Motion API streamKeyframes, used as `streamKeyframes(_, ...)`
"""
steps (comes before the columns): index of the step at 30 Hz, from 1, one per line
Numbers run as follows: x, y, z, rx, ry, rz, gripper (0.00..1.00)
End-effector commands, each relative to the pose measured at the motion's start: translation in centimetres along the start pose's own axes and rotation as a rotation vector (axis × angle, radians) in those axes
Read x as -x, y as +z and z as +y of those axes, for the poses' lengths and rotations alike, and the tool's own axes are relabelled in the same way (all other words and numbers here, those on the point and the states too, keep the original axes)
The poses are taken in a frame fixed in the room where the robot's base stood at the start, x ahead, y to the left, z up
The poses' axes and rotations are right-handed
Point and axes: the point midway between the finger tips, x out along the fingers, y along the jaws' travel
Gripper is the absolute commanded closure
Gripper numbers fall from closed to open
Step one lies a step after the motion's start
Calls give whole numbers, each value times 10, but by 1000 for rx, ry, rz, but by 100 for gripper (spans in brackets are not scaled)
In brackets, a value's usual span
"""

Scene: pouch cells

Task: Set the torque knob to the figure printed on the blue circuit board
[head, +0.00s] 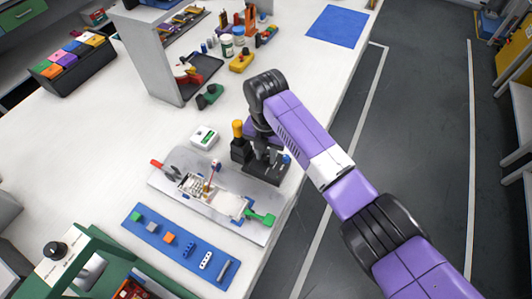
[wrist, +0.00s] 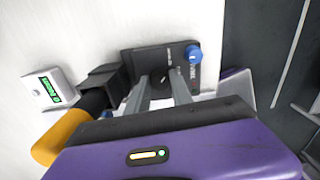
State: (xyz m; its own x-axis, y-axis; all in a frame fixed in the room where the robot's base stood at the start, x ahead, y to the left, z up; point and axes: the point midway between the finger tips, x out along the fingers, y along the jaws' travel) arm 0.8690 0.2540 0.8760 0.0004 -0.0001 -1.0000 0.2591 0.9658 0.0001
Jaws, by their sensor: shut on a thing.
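My gripper (wrist: 163,84) points down at a black panel (wrist: 146,60) with small white markings. Its two grey fingers are closed about a small dark knob (wrist: 163,77) on that panel, most likely the torque knob. The knob is largely hidden, and its setting cannot be read. A blue round knob (wrist: 194,53) sits at the panel's upper right corner, apart from the fingers. In the head view the panel (head: 268,173) lies below my gripper (head: 264,158). I cannot pick out the blue circuit board for certain, and no printed figure on one is legible.
An orange-handled tool (head: 238,128) stands in a black holder left of the panel. A white box with a green display (head: 204,137) is farther left. A grey tray (head: 263,235) and a blue strip with small parts (head: 135,217) lie in front. The table edge is close on the right.

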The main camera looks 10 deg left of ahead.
Motion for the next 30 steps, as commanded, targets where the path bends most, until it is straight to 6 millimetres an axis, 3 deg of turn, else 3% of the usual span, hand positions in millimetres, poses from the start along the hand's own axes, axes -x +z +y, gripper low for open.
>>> streamKeyframes(11,2,0,0,-111,0,1,100)
streamKeyframes(30,2,0,0,-688,-1,2,100)
